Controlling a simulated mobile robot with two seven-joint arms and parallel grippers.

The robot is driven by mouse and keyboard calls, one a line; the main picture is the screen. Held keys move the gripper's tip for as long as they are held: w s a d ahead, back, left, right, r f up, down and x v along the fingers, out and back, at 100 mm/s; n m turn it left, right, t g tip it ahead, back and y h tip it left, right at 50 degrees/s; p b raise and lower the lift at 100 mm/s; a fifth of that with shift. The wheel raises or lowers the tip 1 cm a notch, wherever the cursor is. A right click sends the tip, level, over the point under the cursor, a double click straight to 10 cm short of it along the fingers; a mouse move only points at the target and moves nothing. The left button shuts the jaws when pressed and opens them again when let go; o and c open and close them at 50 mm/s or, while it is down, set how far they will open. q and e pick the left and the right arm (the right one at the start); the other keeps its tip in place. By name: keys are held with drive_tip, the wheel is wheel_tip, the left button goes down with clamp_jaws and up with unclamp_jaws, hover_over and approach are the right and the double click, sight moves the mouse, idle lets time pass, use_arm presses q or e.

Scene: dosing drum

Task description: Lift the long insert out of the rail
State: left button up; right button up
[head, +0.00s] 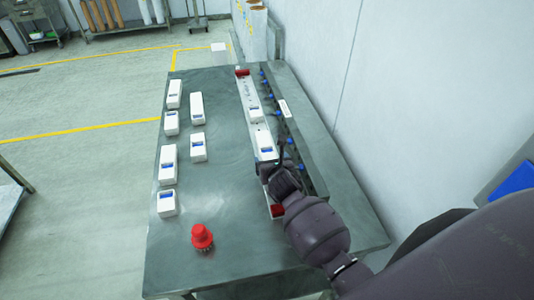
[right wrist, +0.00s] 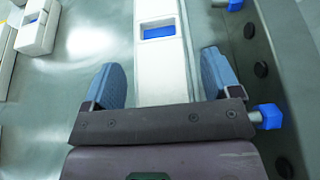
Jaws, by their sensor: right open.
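A white rail (head: 244,91) with red end pieces runs along the right part of the table. White inserts with blue windows sit in it. The nearer one (head: 265,142) lies just beyond my right gripper (head: 275,172), partly hidden by it; I cannot tell its full length. In the right wrist view, a white insert with a blue window (right wrist: 160,50) lies ahead of my right gripper (right wrist: 162,80). The blue fingers are apart, one on each side of the white strip, with visible gaps. Another insert (head: 255,114) sits farther along the rail. My left gripper is not in view.
Several loose white inserts (head: 168,156) stand on the left half of the grey table (head: 225,160). A red knob-like object (head: 202,237) stands near the front. A grey bar with blue knobs (head: 300,130) runs close beside the rail, near the wall.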

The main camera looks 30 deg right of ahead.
drive_tip(key=shift+w, duration=0.2)
drive_tip(key=shift+c, duration=0.3)
drive_tip(key=c, duration=1)
drive_tip(key=shift+c, duration=0.8)
drive_tip(key=shift+r, duration=0.1)
